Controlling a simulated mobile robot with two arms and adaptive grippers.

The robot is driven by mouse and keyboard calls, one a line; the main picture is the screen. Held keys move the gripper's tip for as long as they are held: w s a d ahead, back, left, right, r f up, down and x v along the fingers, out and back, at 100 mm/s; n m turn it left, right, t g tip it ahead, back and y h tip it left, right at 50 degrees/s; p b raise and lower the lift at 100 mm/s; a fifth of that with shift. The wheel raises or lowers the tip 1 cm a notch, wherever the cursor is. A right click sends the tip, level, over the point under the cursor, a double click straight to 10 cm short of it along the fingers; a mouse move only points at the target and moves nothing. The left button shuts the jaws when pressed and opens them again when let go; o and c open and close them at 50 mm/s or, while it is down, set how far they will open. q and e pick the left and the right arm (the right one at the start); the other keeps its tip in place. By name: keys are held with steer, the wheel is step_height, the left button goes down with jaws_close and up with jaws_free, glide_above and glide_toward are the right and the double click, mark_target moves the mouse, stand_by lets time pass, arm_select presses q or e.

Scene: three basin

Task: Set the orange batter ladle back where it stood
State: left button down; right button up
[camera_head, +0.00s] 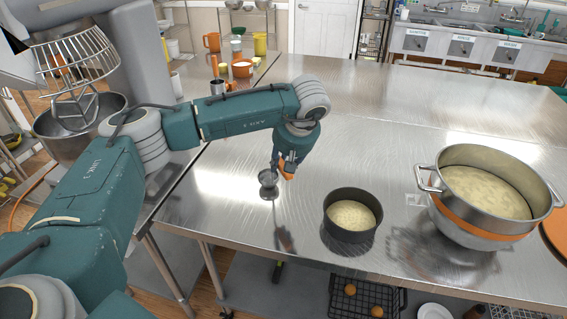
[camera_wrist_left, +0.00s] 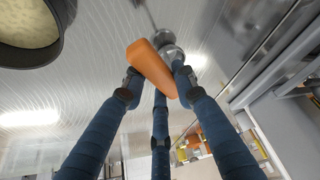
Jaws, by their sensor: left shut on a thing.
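My left gripper (camera_head: 287,165) is low over the steel table, pointing down, left of the dark round pan. It is shut on the orange handle of the batter ladle (camera_head: 286,174). In the left wrist view the handle (camera_wrist_left: 150,68) lies slanted between the fingers (camera_wrist_left: 156,82). A small shiny metal cup-like piece (camera_head: 268,184) is close beside the handle; I cannot tell whether it belongs to the ladle. It also shows past the fingertips in the wrist view (camera_wrist_left: 165,42). The ladle's lower end is not clearly visible. My right gripper is not in view.
A dark round pan (camera_head: 337,236) of pale batter stands to the right, near the front edge. A large two-handled steel pot (camera_head: 455,210) of batter stands further right. Orange and yellow jugs and containers (camera_head: 242,68) stand at the back left. The table's middle and back are clear.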

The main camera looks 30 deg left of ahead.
arm_select(q)
steer(key=shift+f+b, duration=0.3)
steer(key=shift+f, duration=0.1)
steer(key=c, duration=1.3)
jaws_free()
steer(key=shift+p+v, duration=0.95)
steer(key=shift+v, duration=0.6)
